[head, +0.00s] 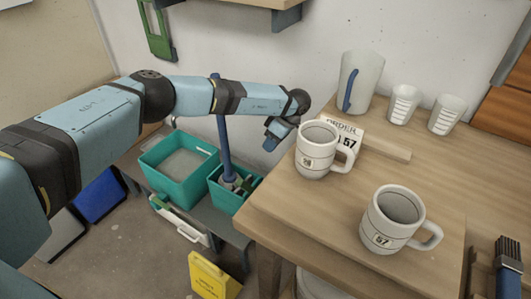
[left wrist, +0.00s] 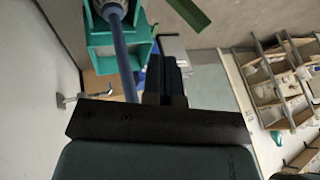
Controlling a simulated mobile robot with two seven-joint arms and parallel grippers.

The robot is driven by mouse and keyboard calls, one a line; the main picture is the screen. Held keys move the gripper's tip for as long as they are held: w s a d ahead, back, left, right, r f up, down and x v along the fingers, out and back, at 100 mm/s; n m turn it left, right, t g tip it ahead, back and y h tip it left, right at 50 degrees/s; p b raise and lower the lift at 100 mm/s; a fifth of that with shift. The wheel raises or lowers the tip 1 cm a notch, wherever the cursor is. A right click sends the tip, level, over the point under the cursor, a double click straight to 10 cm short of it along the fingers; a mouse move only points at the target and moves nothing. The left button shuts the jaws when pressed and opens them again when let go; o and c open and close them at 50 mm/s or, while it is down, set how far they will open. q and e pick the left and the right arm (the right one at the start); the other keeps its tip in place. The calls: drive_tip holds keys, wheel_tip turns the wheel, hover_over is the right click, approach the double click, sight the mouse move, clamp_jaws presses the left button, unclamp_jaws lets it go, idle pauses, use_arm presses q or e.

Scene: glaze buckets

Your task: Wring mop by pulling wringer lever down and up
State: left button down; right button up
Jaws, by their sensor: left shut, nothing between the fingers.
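The mop's blue handle (head: 222,140) stands almost upright, passing behind my left forearm, with its lower end in the smaller teal bucket section (head: 222,200). A larger teal bucket (head: 150,178) with grey contents stands beside it. My left gripper (head: 272,138) is shut and empty, up and to the right of the mop handle, by the worktop's back left edge. In the left wrist view, the closed dark fingers (left wrist: 166,75) are beside the blue mop handle (left wrist: 124,55), with teal bucket walls (left wrist: 100,40) beyond. I cannot clearly make out the wringer lever. My right gripper is not in view.
Two numbered mugs (head: 316,160) (head: 383,235) stand on the wooden worktop (head: 320,215); the nearer-left one is close to my left gripper. A pitcher (head: 367,75) and two cups stand behind. A yellow sign (head: 210,278) is on the floor. A cluttered rack (left wrist: 275,80) shows right.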

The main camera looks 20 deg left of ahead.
use_arm(q)
drive_tip(key=x, duration=0.3)
drive_tip(key=s+x, duration=0.1)
drive_tip(key=x, duration=0.3)
drive_tip(key=s+b+x, duration=0.1)
drive_tip(key=x, duration=0.2)
drive_tip(key=shift+s+f, duration=0.1)
drive_tip(key=shift+f, duration=0.05)
drive_tip(key=shift+s+f, duration=0.35)
drive_tip(key=shift+s, duration=0.25)
drive_tip(key=shift+s, duration=0.1)
